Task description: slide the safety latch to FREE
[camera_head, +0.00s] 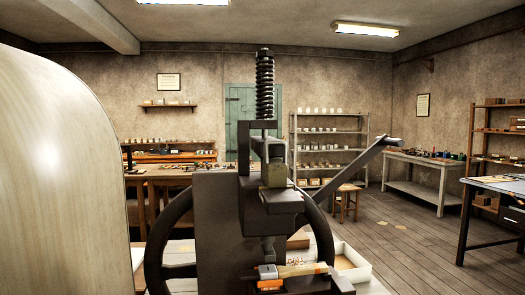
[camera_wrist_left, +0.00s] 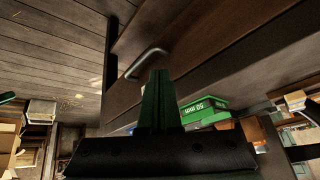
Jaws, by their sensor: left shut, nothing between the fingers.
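My right gripper is in neither view.
A long dark lever (camera_head: 350,180) juts right.

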